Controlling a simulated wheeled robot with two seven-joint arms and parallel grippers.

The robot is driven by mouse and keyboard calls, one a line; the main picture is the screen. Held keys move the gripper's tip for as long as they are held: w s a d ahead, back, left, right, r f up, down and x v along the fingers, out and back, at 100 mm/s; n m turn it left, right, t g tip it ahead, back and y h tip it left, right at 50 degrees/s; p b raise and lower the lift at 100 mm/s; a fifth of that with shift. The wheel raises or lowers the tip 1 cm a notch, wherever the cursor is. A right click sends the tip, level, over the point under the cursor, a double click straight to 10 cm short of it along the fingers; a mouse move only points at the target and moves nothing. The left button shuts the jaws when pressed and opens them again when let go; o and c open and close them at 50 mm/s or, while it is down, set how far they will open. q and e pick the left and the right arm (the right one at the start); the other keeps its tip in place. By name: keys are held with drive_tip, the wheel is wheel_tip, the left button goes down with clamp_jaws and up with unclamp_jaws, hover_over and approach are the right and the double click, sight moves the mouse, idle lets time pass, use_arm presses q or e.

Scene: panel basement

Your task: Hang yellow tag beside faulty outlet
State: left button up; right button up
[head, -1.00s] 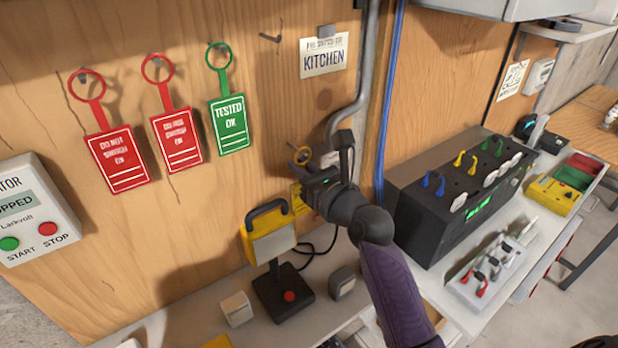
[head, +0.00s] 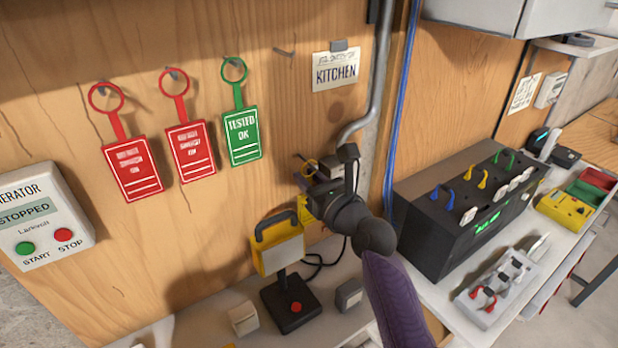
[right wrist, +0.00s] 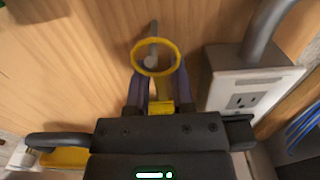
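The yellow tag (head: 305,210) is in my right gripper (head: 312,182), close to the wooden wall and left of the grey conduit. In the right wrist view the fingers (right wrist: 158,92) are shut on the tag's strap, with its yellow ring (right wrist: 155,58) standing up beyond them. A metal peg (right wrist: 152,45) on the wall lines up with the ring; I cannot tell whether it passes through. The outlet (right wrist: 250,95) is just right of the fingers, in a light box under the conduit. The gripper partly hides the tag in the head view. My left gripper is not in view.
Two red tags (head: 133,170) and a green tag (head: 243,136) hang on the left. An empty hook (head: 284,52) is beside the KITCHEN sign (head: 335,72). A yellow lamp (head: 278,252) stands below the gripper, and a black test box (head: 465,220) is to the right.

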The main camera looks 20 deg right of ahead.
drive_tip(key=shift+o, duration=1.2)
